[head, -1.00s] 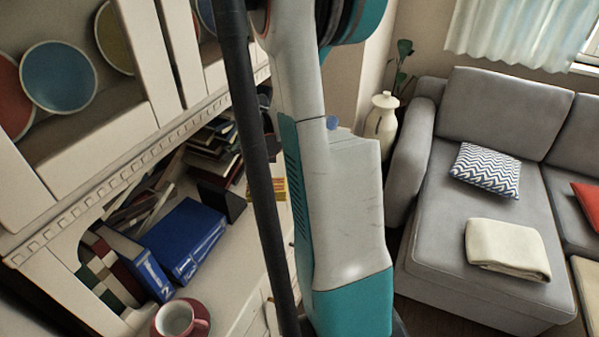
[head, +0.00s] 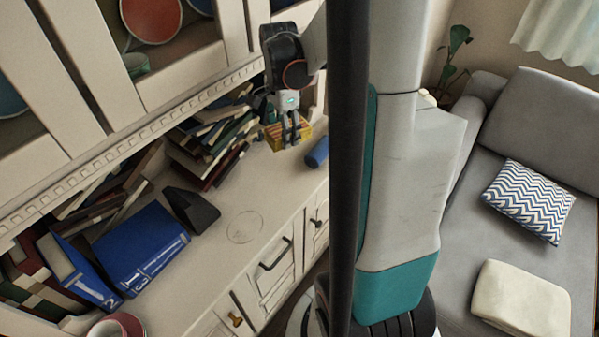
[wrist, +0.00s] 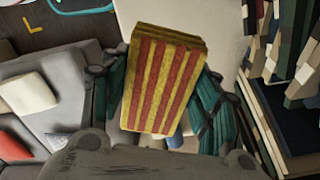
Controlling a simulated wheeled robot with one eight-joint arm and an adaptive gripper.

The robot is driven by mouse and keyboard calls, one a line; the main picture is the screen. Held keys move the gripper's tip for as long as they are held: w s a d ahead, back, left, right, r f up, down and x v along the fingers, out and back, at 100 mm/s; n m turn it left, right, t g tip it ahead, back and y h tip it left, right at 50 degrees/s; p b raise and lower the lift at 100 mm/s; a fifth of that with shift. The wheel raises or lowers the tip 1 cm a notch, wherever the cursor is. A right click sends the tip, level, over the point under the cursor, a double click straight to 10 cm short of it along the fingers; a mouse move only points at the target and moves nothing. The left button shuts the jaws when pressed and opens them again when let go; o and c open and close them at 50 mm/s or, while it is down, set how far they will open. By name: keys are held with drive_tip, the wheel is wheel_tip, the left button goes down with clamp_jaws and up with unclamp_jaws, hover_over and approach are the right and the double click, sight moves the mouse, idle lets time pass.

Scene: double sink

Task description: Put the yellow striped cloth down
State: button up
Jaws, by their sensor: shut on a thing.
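The yellow striped cloth (head: 284,134) is a folded block with red stripes. It shows at the far end of the cabinet's counter in the head view, beside the stacked books. My gripper (head: 291,132) is above it, pointing down, shut on it. In the wrist view the cloth (wrist: 162,80) sits between the two teal fingers of my gripper (wrist: 165,100), with the pale counter beyond it. I cannot tell whether its underside touches the counter.
A blue cylinder (head: 317,152) is close to the cloth on the counter. Stacked books (head: 205,145), a black holder (head: 190,209) and blue binders (head: 140,250) line the back. The counter's middle (head: 243,227) is clear. A grey sofa (head: 500,130) stands to the right.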

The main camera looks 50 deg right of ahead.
sight(287, 185)
wheel_tip(287, 185, down, 20)
drive_tip(key=b, duration=0.7)
drive_tip(key=shift+r, duration=0.15)
drive_tip(key=shift+f, duration=0.2)
drive_tip(key=o, duration=1.1)
drive_tip(key=shift+r, duration=0.15)
wheel_tip(287, 185, up, 12)
drive_tip(key=p, duration=0.4)
